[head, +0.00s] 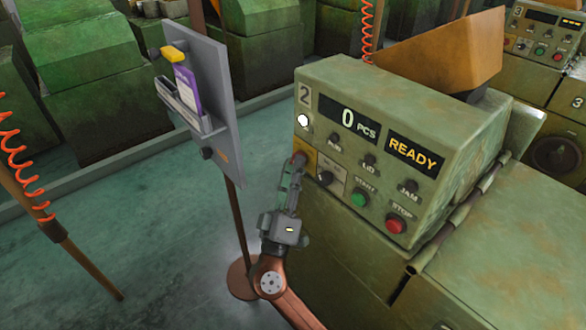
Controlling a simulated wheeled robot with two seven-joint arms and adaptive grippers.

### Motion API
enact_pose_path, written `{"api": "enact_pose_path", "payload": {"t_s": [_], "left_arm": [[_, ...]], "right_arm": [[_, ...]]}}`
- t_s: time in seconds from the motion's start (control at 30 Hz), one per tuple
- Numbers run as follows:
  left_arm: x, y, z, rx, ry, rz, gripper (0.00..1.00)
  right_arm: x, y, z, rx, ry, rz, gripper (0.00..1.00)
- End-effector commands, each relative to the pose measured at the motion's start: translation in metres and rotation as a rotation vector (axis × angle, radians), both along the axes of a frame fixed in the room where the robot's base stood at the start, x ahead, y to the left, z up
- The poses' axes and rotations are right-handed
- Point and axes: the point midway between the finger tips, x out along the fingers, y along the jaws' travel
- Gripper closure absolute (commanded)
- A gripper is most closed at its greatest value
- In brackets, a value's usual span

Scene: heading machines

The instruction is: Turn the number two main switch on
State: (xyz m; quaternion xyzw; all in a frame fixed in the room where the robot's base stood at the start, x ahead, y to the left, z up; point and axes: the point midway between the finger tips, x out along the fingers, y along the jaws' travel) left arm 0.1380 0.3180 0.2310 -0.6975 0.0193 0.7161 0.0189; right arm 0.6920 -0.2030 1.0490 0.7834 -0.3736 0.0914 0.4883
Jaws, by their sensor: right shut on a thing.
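The number two machine's control box (440,118) stands right of centre in the head view, marked with a 2 plate (305,94). Its main switch (300,159) is a reddish knob on a yellow plate at the left of the panel's lower row. My right gripper (294,172) reaches up from below and is shut on the main switch; its fingers partly cover the knob. The white lamp (303,120) looks lit. The displays read 0 PCS (352,120) and READY (413,153). My left gripper is not in view.
A green START button (359,199) and a red STOP button (396,223) sit right of the switch, with small knobs above. A grey board on a post (203,75) stands close to the left of my right gripper. Machine number three (547,50) is at the far right.

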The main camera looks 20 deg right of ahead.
Motion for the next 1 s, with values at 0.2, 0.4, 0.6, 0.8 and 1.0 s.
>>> {"api": "enact_pose_path", "payload": {"t_s": [0.2,0.4,0.6,0.8,1.0], "left_arm": [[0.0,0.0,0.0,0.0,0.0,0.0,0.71],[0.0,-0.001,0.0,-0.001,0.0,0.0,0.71],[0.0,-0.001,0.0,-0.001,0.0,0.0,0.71],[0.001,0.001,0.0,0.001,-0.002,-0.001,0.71],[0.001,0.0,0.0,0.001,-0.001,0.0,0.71]], "right_arm": [[0.0,-0.001,-0.001,0.003,0.0,-0.002,0.71],[0.0,-0.001,0.0,0.001,0.0,-0.001,0.57],[0.0,0.0,0.0,0.001,0.0,-0.001,0.56],[-0.006,0.004,-0.005,0.001,0.002,0.0,0.56],[-0.031,0.022,-0.024,0.002,0.004,0.001,0.56]]}}
